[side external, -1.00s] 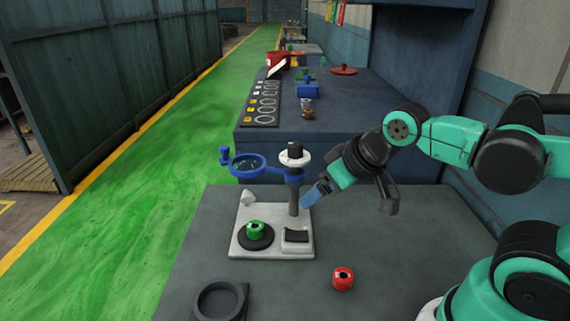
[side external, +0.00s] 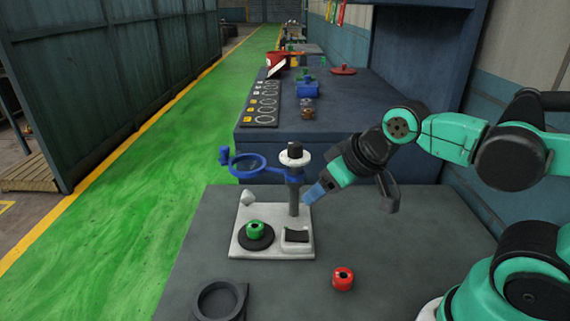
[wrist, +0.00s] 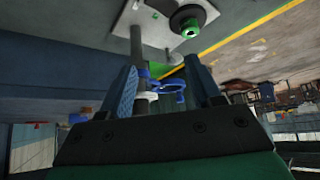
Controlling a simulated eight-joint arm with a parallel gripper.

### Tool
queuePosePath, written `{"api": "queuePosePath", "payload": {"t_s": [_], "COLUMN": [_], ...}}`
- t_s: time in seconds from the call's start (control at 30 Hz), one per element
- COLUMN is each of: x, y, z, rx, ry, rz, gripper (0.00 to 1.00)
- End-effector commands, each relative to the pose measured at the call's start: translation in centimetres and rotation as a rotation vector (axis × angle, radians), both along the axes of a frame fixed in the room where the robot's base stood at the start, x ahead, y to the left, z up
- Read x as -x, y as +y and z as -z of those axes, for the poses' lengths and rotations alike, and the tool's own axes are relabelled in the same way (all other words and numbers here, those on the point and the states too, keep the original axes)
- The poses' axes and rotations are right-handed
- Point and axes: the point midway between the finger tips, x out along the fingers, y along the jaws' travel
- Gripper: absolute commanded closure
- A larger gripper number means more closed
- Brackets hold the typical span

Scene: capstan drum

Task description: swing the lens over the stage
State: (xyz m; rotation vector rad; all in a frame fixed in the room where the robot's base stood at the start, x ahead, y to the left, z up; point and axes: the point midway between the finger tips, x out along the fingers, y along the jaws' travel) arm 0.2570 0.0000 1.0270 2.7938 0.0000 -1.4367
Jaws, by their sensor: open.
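The lens is a blue ring (side external: 247,174) on a blue arm, with a small blue knob (side external: 224,157) at its outer end. It is carried on a grey post (side external: 294,198) with a white and black top. The stage, a black disc (side external: 268,240) on a white base (side external: 262,217), has a green piece (side external: 255,229) on it. The ring is above and behind the disc in the side view. My gripper (side external: 314,193) is open, just right of the post. In the wrist view, the post and blue ring (wrist: 170,88) show between my open fingers (wrist: 161,66).
A red piece (side external: 343,279) lies on the grey table (side external: 400,245) to the right, in front of the base. A dark ring holder (side external: 219,300) is at the front left. A blue bench (side external: 345,115) with several small items stands behind. The table's right side is mostly bare.

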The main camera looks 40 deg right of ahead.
Motion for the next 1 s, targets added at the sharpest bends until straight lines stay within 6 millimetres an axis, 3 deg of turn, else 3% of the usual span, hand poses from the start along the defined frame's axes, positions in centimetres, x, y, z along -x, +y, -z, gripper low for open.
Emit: {"api": "queuePosePath", "payload": {"t_s": [0.3, 0.47, 0.77, 1.0], "x": [0.1, -2.2, -8.0, -15.6], "y": [0.0, -1.0, -2.4, -1.6], "z": [-4.8, -5.1, -5.8, -6.0], "rx": [0.0, 0.062, 0.196, 0.304], "ry": [0.0, -0.013, -0.122, -0.41], "rz": [0.0, 0.081, 0.271, 0.451], "gripper": [0.42, 0.42, 0.42, 0.42]}}
